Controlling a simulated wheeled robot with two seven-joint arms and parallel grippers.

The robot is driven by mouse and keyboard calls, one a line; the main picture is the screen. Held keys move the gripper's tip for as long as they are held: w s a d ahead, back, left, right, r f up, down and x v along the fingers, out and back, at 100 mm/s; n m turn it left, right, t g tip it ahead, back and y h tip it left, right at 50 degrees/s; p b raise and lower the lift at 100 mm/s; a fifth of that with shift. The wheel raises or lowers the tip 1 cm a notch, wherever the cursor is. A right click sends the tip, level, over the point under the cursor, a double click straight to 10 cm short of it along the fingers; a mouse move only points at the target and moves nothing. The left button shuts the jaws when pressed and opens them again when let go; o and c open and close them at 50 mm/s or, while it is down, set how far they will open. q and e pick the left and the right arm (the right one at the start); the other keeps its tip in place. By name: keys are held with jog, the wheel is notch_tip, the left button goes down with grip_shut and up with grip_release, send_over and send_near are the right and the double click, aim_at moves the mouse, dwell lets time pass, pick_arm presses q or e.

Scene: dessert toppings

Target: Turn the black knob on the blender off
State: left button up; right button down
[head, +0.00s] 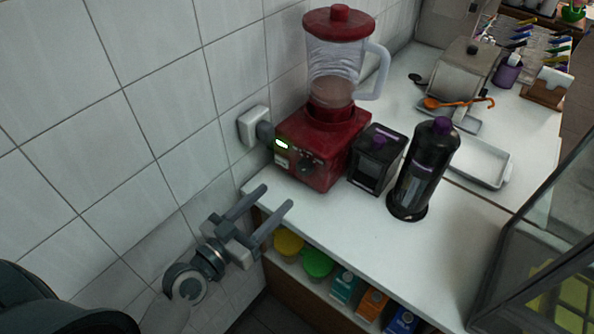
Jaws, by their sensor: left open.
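The red blender (325,140) stands on the white counter against the tiled wall. It has a clear jar with a red lid and a light handle, and some brownish content low in the jar. The black knob (304,167) is on the front of its base, beside a small lit greenish display. My left gripper (278,196) is open and empty, in front of the counter's left end. Its two fingers point toward the blender base, below and left of the knob, and appear apart from it. My right gripper is not in view.
A black container (378,158) and a tall black bottle (424,168) with purple tops stand right of the blender. A wall socket with a plug (255,127) is left of it. A shelf below holds coloured tubs and boxes (344,284). A glass-sided case is at right.

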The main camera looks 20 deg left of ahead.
aim_at(301, 171)
pick_arm(q)
jog(key=p+x, duration=0.2)
jog(key=x, duration=0.6)
jog(key=shift+w+d, duration=0.1)
jog(key=shift+w, duration=0.2)
jog(key=shift+w+d+p, duration=0.25)
jog(key=shift+w+p, duration=0.1)
jog(key=shift+w, duration=0.35)
jog(key=c, duration=1)
